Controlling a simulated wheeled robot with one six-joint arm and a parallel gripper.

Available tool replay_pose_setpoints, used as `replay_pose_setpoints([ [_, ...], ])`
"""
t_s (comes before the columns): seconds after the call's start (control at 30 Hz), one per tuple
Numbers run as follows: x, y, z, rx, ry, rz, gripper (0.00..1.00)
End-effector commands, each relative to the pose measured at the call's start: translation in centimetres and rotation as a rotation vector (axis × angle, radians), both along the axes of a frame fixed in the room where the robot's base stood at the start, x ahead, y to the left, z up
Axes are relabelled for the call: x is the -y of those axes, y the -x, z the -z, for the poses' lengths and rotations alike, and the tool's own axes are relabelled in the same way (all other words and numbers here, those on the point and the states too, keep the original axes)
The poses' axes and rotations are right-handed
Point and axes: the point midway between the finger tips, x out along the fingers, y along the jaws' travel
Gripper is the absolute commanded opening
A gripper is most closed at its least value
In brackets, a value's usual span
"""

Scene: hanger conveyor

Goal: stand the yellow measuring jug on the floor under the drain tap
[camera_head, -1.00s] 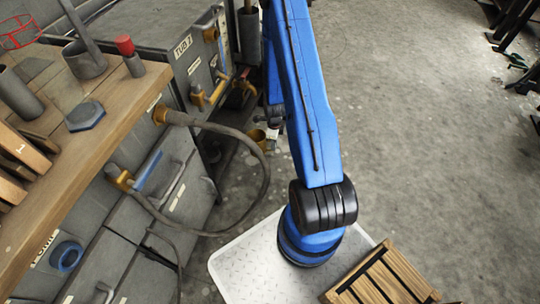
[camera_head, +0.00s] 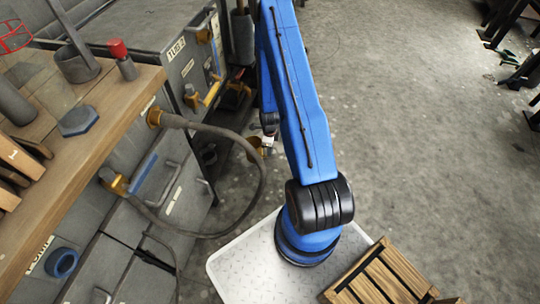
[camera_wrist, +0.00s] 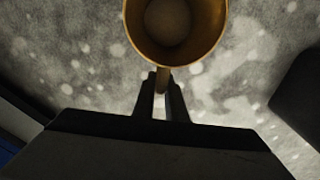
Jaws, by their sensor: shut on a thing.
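The yellow measuring jug (camera_wrist: 133,22) is seen from above in the wrist view, open mouth up, over the grey floor. My gripper (camera_wrist: 162,81) is shut on its handle (camera_wrist: 163,75). The jug's height above the floor is hard to judge. In the head view, a part of the jug (camera_head: 255,150) shows left of my blue arm, which hides the rest. A brass tap (camera_head: 211,94) sticks out low from the front of the grey tub (camera_head: 176,72), left of and above the jug in the picture. I cannot tell whether this is the drain tap.
A grey hose (camera_head: 262,182) loops out from the cabinet, left of and below the jug in the picture. A wooden bench (camera_head: 95,150) stands at the left. A dark shelf space opens beside the tub. Open floor (camera_head: 420,150) lies to the right.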

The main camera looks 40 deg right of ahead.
Motion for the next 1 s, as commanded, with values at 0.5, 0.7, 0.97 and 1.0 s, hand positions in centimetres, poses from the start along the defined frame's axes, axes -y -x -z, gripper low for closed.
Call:
replay_pose_setpoints([
  [0.5,0.0,0.0,4.1,0.000,0.000,0.000,0.00],
  [0.7,0.0,0.0,4.1,-0.001,-0.001,0.000,0.00],
  [0.97,0.0,0.0,4.3,0.000,0.000,-0.001,0.30],
  [1.0,0.0,0.0,4.3,0.000,0.000,-0.001,0.30],
])
